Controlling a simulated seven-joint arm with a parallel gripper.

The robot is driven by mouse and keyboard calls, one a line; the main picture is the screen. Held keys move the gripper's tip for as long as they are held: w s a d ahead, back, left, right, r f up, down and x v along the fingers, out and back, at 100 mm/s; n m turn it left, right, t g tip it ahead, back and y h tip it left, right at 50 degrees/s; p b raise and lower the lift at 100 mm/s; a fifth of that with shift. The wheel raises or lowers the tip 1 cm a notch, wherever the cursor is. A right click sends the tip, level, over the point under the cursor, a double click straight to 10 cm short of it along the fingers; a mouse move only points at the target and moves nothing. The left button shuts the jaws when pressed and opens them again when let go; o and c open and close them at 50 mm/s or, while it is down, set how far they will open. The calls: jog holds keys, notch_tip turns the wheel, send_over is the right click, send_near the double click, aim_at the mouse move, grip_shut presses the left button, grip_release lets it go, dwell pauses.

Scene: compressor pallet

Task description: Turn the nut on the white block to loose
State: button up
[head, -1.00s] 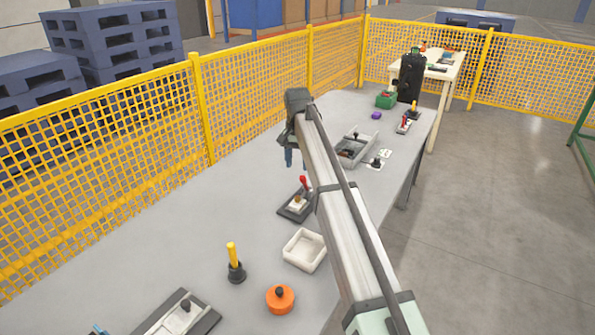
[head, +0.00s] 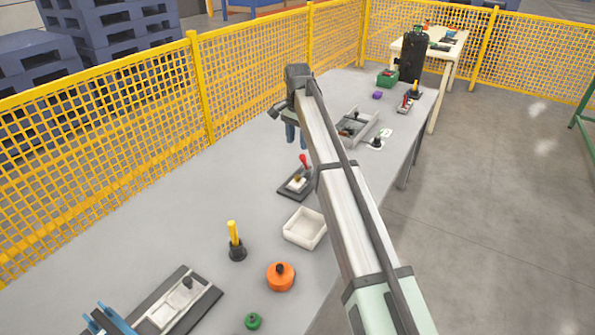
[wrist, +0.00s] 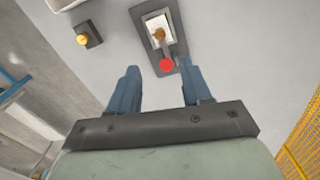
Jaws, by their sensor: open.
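The white block (wrist: 151,24) sits on a dark plate (wrist: 181,37) in the wrist view, with a brass-coloured nut (wrist: 158,34) on it. A red-topped handle (wrist: 166,64) stands by the nut, on the side nearer my gripper. In the head view the white block (head: 294,186), nut (head: 297,178) and red handle (head: 304,160) show left of my arm. My gripper (head: 297,138) is open, its two blue fingers apart and empty above the table, beyond the red handle. In the wrist view the fingers (wrist: 159,88) point toward the plate, clear of the nut.
A white tray (head: 304,229), a yellow handle in a black base (head: 235,241), an orange round part (head: 281,276) and a grey fixture (head: 180,305) stand nearer. A grey bin (head: 357,128) lies beyond. A yellow mesh fence (head: 100,130) runs along the left.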

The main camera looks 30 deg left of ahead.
aim_at(297, 176)
notch_tip(297, 176, down, 14)
jog(key=shift+r, duration=0.1)
dwell(0.5)
grip_shut()
dwell(0.5)
